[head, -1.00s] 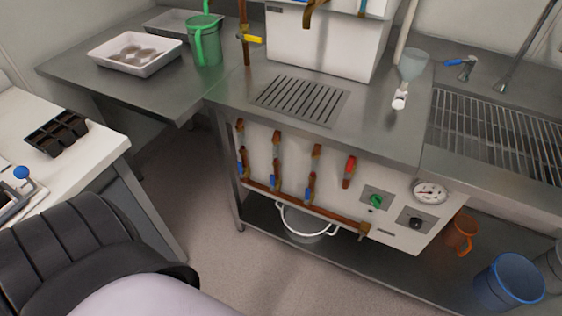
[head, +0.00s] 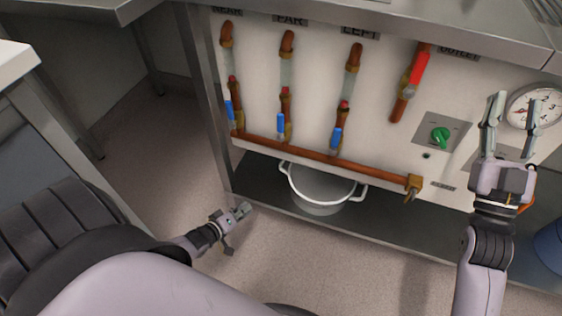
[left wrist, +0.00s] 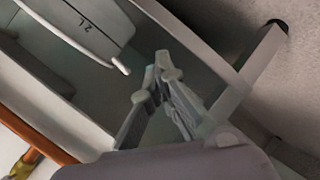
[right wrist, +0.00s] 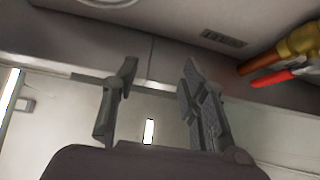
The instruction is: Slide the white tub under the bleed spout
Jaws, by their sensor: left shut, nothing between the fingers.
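The white tub (head: 318,192), round with two loop handles, stands on the low shelf beneath the copper pipe, left of the bleed spout. The spout (head: 411,194) is the brass fitting at the pipe's right end. My left gripper (head: 246,209) is shut and empty, low at the shelf's front edge, left of the tub and apart from it. In the left wrist view the tub (left wrist: 100,30) shows a volume mark, beyond the closed fingertips (left wrist: 160,62). My right gripper (head: 512,112) is open and empty, raised before the panel by the green knob.
The lower shelf (head: 262,185) is clear beside the tub. The copper pipe (head: 300,151) runs low above the tub. Valves with blue levers and one red lever (head: 418,68) line the panel. A blue bucket (head: 549,242) stands at the right. The pale worktable (head: 14,62) is at the left.

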